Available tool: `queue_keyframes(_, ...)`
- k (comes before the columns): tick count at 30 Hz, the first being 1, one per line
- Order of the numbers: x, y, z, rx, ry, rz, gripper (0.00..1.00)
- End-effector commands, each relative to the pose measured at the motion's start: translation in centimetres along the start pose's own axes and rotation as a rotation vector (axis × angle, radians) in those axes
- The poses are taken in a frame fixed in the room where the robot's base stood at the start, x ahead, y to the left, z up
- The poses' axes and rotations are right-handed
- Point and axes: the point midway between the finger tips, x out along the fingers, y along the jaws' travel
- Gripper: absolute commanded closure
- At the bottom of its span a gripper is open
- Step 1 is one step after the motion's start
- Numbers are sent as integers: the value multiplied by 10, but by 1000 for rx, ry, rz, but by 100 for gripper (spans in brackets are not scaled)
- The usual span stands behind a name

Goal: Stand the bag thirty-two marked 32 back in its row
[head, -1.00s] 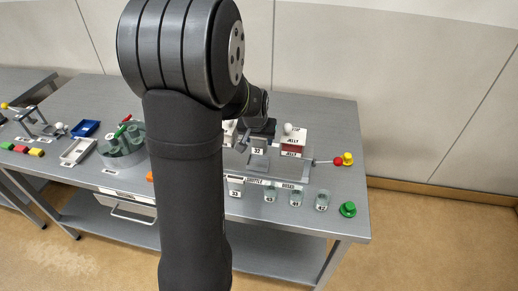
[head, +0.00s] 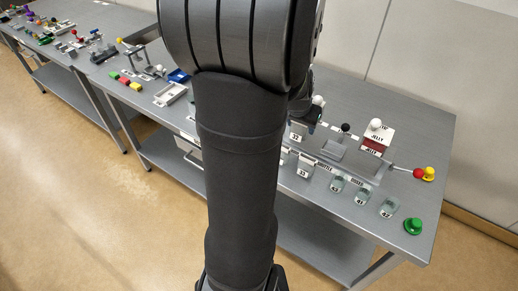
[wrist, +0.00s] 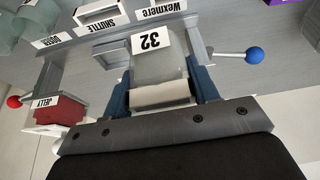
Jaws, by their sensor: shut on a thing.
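The bag marked 32 is a pale, translucent bag with a white label; it shows in the wrist view (wrist: 165,69) and, partly hidden by my arm, in the head view (head: 297,136). My gripper (wrist: 160,82) is shut on it, one blue finger on each side. In the head view my arm hides most of my gripper. A bag marked 33 (head: 304,168) stands in front of it, near the SHUTTLE label. I cannot tell whether the bag 32 touches anything beneath it.
A grey block with a black knob (head: 337,147) stands right of the bag 32. A red-and-white JELLY box (head: 376,138) is farther right. In the wrist view a rod ends in a blue ball (wrist: 253,57).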

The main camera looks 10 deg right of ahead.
Motion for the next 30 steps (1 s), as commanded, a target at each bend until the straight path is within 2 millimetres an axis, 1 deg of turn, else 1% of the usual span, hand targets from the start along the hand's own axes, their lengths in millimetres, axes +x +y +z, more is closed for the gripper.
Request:
queue_keyframes(1, 0, -21, 2, -49, 0, -20, 72)
queue_keyframes(3, 0, -47, 6, -110, -1, -45, 72)
queue_keyframes(6, -1, -79, 11, -187, -1, -78, 72)
queue_keyframes(9, -3, -103, 16, -247, 0, -102, 72)
queue_keyframes(12, -5, -119, 20, -286, 0, -118, 72)
queue_keyframes(14, -4, -124, 22, -299, -1, -124, 72)
queue_keyframes(16, 1, -128, 26, -309, -3, -127, 72)
queue_keyframes(24, 44, -128, 44, -311, -4, -128, 72)
queue_keyframes(30, 57, -129, 49, -310, -1, -128, 72)
